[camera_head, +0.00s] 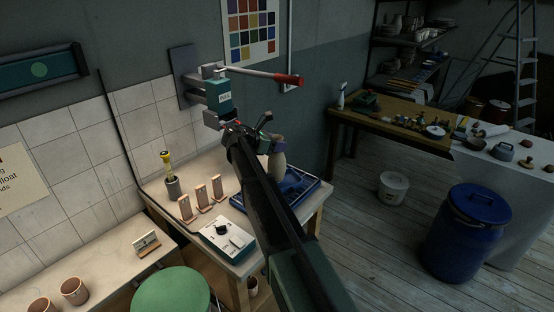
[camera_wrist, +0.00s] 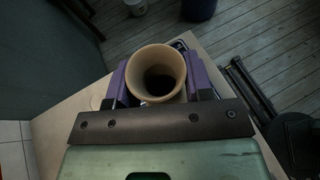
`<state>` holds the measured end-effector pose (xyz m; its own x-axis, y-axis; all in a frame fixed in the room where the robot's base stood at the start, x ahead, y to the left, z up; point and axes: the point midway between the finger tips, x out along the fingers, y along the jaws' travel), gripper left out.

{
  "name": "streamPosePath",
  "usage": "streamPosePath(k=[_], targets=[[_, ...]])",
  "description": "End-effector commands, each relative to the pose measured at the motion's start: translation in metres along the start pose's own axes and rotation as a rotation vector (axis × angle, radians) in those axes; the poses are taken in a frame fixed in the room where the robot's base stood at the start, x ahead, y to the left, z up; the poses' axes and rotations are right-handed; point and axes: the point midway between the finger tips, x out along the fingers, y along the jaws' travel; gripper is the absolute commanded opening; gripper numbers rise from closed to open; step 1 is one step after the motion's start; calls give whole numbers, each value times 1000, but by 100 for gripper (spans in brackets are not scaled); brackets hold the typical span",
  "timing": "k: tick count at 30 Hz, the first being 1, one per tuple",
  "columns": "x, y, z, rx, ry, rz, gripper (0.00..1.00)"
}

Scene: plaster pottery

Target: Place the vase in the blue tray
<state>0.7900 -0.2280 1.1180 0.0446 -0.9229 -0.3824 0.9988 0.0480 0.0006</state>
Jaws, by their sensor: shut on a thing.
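The vase (camera_head: 278,165) is cream and upright, seen partly behind my arm in the head view. In the wrist view I look into its round flared mouth (camera_wrist: 157,72), with a dark inside. My gripper (camera_head: 271,144) has purple fingers, one on each side of the vase, and is shut on it. The blue tray (camera_head: 308,189) lies on the workbench at its right end, partly hidden by my arm. The vase shows over the tray's back part; I cannot tell whether its base touches the tray.
A blue barrel (camera_head: 466,235) stands on the floor.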

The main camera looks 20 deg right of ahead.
Motion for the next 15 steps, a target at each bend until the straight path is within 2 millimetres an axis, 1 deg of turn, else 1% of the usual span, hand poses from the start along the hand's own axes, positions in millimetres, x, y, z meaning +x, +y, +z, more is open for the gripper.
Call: streamPosePath(k=[1,3,5,8,11,15], targets=[[8,0,-20,0,0,0,24],[13,0,-32,0,0,0,24],[14,0,-34,0,0,0,24],[12,0,-29,0,0,0,24],[12,0,-29,0,0,0,23],[14,0,-34,0,0,0,23]])
